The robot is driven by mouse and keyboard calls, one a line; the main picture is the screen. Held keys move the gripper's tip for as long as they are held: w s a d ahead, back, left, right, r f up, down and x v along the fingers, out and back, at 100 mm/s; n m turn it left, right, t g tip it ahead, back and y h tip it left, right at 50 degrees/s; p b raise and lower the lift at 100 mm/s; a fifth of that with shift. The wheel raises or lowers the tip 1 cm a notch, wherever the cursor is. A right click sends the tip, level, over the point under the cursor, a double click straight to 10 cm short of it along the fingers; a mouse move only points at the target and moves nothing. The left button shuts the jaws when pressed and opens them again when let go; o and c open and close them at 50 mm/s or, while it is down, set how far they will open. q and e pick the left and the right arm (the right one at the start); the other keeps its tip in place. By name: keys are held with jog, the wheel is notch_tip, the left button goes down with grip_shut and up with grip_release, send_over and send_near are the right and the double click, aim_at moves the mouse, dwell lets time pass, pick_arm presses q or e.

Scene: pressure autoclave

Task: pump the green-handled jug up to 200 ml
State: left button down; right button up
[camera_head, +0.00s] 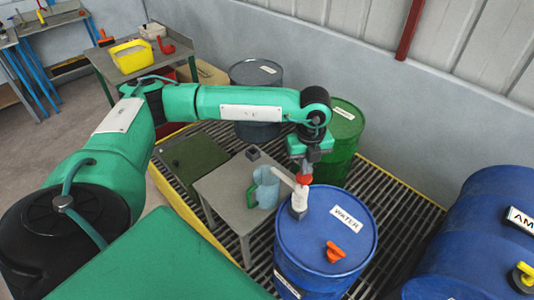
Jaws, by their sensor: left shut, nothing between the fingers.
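My left gripper (306,167) points down from the end of the green arm and is shut, with nothing held. It is directly above the red head (304,180) of a white hand pump (300,197); whether it touches the head I cannot tell. The pump stands at the left edge of the blue drum labelled WATER (325,232). Its pale spout (284,177) reaches left over a translucent bluish jug (267,189). The jug stands upright on a small grey table (225,187), its green handle (251,195) on the left. Its level is too small to read. My right gripper is out of view.
An orange-red valve or cap (335,252) sits on the drum's top. A green drum (341,140) and a dark grey drum (257,80) stand behind. A larger blue drum (480,225) lies at right. Grating (392,215) with a yellow edge surrounds them.

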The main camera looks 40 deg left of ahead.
aim_at(304, 177)
pick_arm(q)
jog(key=shift+f+b, duration=2)
jog(key=shift+f, duration=0.35)
jog(key=shift+r+p, duration=0.45)
jog(key=shift+r, duration=0.25)
jog(key=shift+r+p, duration=0.7)
jog(key=shift+r, duration=1.05)
jog(key=shift+f, duration=0.15)
jog(key=shift+f+b, duration=2.05)
jog(key=shift+f, duration=0.15)
jog(key=shift+r+p, duration=1.1)
jog(key=shift+r, duration=1.25)
